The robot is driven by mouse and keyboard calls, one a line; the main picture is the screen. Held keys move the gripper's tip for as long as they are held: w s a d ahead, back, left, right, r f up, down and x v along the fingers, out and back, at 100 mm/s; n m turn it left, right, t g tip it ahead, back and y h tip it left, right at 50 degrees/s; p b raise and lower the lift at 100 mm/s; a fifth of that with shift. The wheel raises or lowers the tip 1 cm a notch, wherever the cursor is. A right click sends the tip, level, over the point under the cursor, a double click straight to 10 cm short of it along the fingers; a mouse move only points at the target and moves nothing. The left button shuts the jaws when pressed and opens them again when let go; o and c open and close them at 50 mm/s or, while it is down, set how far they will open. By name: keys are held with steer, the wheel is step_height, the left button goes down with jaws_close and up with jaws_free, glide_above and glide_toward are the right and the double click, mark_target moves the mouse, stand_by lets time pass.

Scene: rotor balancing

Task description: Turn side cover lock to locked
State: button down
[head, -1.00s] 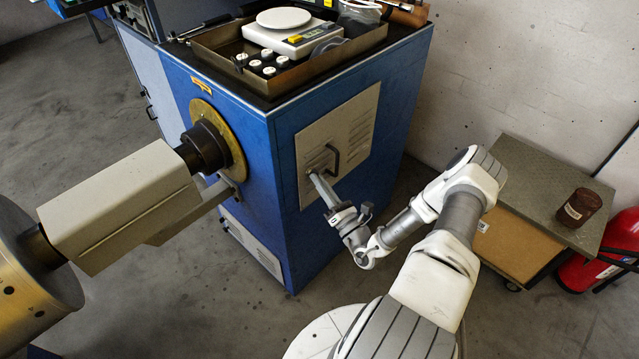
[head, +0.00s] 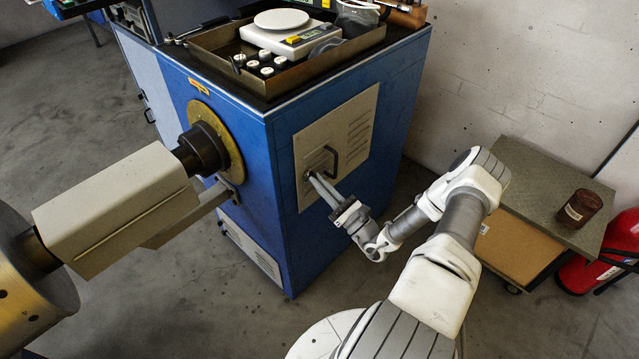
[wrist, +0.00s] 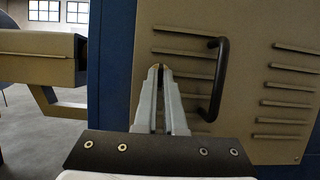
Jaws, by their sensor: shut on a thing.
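The side cover (head: 346,138) is a beige louvred panel on the side of the blue cabinet. It also fills much of the wrist view (wrist: 262,98), with a dark bar handle (wrist: 217,80) on it. My gripper (head: 312,176) points at the panel just beside the handle (head: 330,161). In the wrist view my gripper's fingertips (wrist: 159,68) are close together at the panel, left of the handle. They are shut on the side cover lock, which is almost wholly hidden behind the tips. Its locked or unlocked position cannot be made out.
The blue cabinet (head: 270,200) carries a tray (head: 275,88) with a scale (head: 290,33). A large beige shaft assembly (head: 115,210) sticks out at left. A low cart (head: 540,195) with a brown jar (head: 579,207) and a red extinguisher (head: 590,270) stand at right.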

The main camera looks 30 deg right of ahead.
steer(key=c, duration=1)
jaws_free()
steer(key=v, duration=1.7)
steer(key=shift+f, duration=0.2)
steer(key=shift+r, duration=0.1)
